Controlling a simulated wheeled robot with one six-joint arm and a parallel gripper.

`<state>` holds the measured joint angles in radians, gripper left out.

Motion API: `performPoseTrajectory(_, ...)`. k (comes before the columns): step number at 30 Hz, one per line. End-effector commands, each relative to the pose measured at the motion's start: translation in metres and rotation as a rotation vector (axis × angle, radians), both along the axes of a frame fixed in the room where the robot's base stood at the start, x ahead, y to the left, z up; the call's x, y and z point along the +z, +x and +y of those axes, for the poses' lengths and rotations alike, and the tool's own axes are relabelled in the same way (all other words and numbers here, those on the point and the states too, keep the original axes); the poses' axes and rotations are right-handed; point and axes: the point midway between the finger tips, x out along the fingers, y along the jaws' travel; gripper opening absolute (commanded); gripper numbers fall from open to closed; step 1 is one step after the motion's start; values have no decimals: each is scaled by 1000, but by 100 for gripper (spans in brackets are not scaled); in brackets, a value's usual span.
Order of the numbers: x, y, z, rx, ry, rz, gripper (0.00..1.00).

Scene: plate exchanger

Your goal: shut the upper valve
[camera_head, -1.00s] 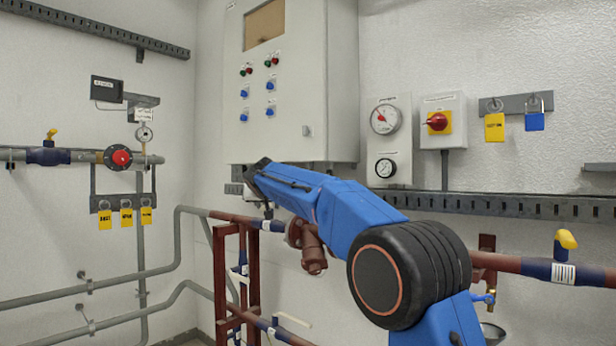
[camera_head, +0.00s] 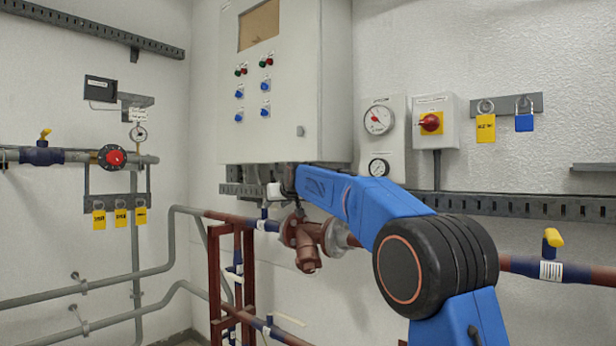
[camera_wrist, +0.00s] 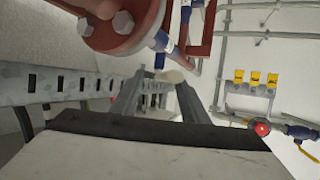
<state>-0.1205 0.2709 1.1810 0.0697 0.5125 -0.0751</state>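An upper blue valve body (camera_head: 267,225) with a white label sits on the upper red-brown pipe. A pale handle (camera_head: 274,190) stands above it, just left of my arm's far end. In the wrist view a blue stem (camera_wrist: 162,41) and the pale handle (camera_wrist: 172,76) show near the fingertips. My gripper (camera_wrist: 162,80) has its two dark fingers apart, with the handle close to or between their tips. Contact cannot be told. In the head view the fingers are mostly hidden at the end of my blue arm.
A red-brown flanged fitting (camera_head: 306,240) is close to my arm's end. The grey control cabinet (camera_head: 270,130) hangs above, and a slotted cable tray (camera_head: 520,205) runs along the wall. A yellow-handled valve (camera_head: 553,240) is at right. A red-brown frame (camera_head: 232,285) stands below.

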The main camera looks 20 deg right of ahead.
Motion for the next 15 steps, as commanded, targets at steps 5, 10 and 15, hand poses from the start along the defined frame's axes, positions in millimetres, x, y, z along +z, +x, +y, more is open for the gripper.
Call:
performPoseTrajectory(5,-1,2,-10,43,0,1,38)
performPoseTrajectory(10,-1,4,-17,92,1,1,38)
performPoseTrajectory(15,-1,7,-25,144,1,1,38)
